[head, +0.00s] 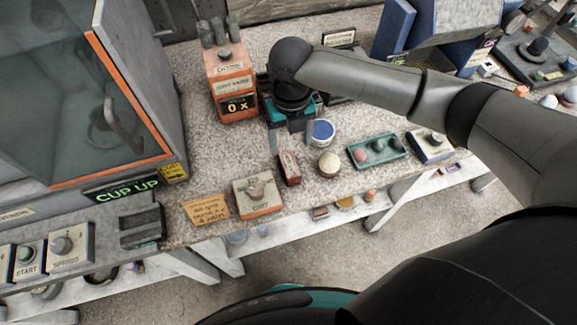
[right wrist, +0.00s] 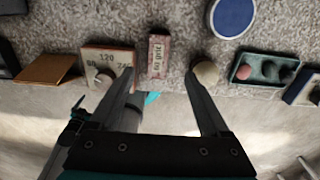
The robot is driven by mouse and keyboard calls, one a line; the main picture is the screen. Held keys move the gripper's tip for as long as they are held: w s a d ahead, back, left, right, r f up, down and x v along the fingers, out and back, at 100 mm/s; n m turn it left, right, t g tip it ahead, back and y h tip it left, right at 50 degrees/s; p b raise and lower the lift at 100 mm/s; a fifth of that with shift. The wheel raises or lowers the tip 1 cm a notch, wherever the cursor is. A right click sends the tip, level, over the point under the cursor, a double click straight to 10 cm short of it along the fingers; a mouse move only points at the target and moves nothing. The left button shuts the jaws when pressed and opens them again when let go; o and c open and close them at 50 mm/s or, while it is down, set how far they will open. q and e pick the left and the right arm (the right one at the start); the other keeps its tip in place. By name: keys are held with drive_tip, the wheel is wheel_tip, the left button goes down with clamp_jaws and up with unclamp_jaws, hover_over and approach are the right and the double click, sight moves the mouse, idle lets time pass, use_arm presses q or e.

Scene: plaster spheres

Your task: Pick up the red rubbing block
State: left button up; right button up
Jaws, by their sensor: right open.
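The red rubbing block (head: 289,168) lies on the speckled bench top between the grit dial box and a cream ball. In the right wrist view the block (right wrist: 157,55) shows a pale label that seems to read "60 grit", and it lies ahead of the space between the fingers. My right gripper (head: 292,140) is open and empty, pointing down just behind the block in the head view; its two fingers also show in the right wrist view (right wrist: 162,78). They do not touch the block. My left gripper is not in view.
The orange-edged grit dial box (head: 257,197) is left of the block and the cream ball (head: 329,164) right. A blue round pad (head: 321,132), a green tray (head: 377,150) and an orange counter box (head: 232,83) stand near. The bench's front edge is close.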

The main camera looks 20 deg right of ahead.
sight(289, 163)
drive_tip(key=f, duration=0.5)
drive_tip(key=f+b, duration=0.1)
drive_tip(key=f, duration=0.3)
drive_tip(key=shift+s+a+f, duration=0.1)
drive_tip(key=shift+a+f, duration=0.1)
drive_tip(key=shift+f, duration=0.15)
clamp_jaws()
idle(0.4)
